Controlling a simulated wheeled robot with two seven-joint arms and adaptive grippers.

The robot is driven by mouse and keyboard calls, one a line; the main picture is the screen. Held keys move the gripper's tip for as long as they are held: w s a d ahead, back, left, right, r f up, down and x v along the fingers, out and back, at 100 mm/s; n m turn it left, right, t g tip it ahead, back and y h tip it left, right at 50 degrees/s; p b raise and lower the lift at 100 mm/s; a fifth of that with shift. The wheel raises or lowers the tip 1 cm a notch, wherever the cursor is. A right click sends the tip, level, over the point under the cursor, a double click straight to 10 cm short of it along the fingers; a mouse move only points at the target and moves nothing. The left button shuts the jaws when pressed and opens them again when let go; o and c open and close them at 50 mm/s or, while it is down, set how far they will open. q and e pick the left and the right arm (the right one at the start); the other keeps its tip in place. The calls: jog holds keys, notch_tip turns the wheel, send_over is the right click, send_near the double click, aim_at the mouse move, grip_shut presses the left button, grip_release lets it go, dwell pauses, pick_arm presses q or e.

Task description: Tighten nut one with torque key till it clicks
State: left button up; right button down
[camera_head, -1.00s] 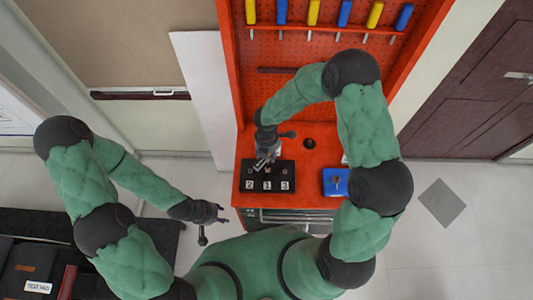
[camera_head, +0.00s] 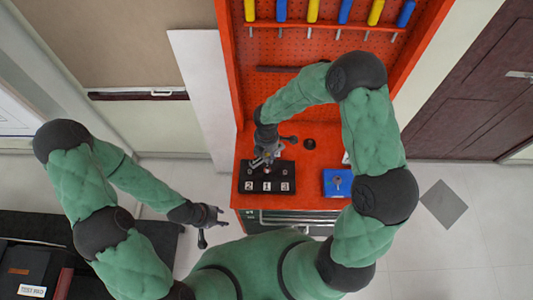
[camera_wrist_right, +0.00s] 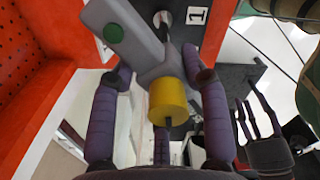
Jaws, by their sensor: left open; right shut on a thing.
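The black block (camera_head: 267,187) with labels 2, 1 and 3 lies on the red bench. My right gripper (camera_head: 267,157) is over its back edge. In the right wrist view the gripper (camera_wrist_right: 162,78) is shut on the torque key (camera_wrist_right: 135,38), a grey tool with a green round spot and a yellow cylinder (camera_wrist_right: 168,101). The key's far end is close to a metal nut or bolt (camera_wrist_right: 162,19) beside the label 1 (camera_wrist_right: 197,15); whether they touch I cannot tell. My left gripper (camera_head: 215,216) is open and empty, left of the bench front.
A blue tray (camera_head: 328,190) with a small metal part stands right of the block. A dark round hole (camera_head: 309,144) is in the bench top. Yellow and blue handled tools (camera_head: 313,11) hang on the red pegboard. Bare floor lies between the bench and the dark table at left.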

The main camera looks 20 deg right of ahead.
jog(key=c, duration=2)
grip_release()
jog(key=shift+w+d+m+b, duration=0.1)
jog(key=shift+d+m+b, duration=0.05)
jog(key=shift+m+b, duration=2.65)
jog(key=shift+d+m+b, duration=0.1)
jog(key=shift+m+b, duration=0.75)
jog(key=shift+m, duration=1.65)
jog(key=shift+m+b, duration=1.25)
jog(key=shift+m, duration=0.65)
jog(key=shift+r+n+p, duration=0.1)
jog(key=shift+n+p, duration=0.25)
jog(key=shift+n, duration=0.05)
jog(key=shift+r, duration=0.2)
